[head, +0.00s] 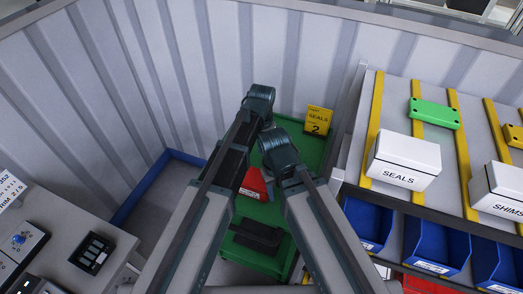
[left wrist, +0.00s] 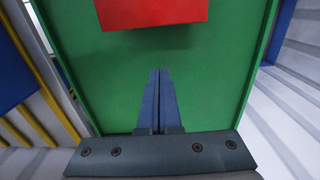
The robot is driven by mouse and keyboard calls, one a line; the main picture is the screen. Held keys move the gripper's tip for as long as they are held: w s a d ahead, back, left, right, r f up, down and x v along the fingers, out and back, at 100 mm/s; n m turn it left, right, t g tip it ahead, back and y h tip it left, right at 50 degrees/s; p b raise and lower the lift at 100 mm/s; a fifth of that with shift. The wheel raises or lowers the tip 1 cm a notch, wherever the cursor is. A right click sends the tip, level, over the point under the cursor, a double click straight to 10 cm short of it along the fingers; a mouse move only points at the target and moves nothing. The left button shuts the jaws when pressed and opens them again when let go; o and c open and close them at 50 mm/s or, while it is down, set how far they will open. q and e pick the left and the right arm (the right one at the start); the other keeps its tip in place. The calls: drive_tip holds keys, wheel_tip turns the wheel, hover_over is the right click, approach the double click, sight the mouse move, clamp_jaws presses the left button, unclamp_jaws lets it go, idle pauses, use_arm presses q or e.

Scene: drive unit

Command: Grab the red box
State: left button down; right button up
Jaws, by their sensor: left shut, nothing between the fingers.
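The red box (head: 252,184) lies on the green tray (head: 285,226), seen between my two arms in the head view. My arms partly cover it there. In the left wrist view the red box (left wrist: 155,12) is cut off by the top edge. My left gripper (left wrist: 160,72) is shut and empty over the green tray (left wrist: 215,75), its fingertips pointing towards the red box and apart from it. In the head view my left gripper's fingers are hidden behind the arm. My right gripper's fingers cannot be made out.
A dark object (head: 258,236) shows over the tray's near part. A yellow sign (head: 318,121) reading SEALS 2 stands at the tray's far end. Right is a rack with a white SEALS box (head: 404,162), a SHIMS box (head: 500,188) and blue bins (head: 435,246). A ribbed wall (head: 300,55) is behind.

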sight(257, 171)
use_arm(q)
wheel_tip(257, 171, down, 9)
drive_tip(key=b, duration=0.8)
drive_tip(key=shift+r, duration=0.2)
use_arm(e)
wheel_tip(257, 171, down, 9)
drive_tip(key=shift+r, duration=0.15)
use_arm(q)
drive_tip(key=s, duration=0.1)
drive_tip(key=s+a, duration=0.1)
drive_tip(key=s, duration=0.1)
drive_tip(key=shift+s+a+r, duration=0.2)
drive_tip(key=shift+a, duration=0.05)
use_arm(e)
drive_tip(key=shift+r, duration=0.2)
use_arm(q)
drive_tip(key=shift+s, duration=0.15)
drive_tip(key=shift+s+a, duration=0.1)
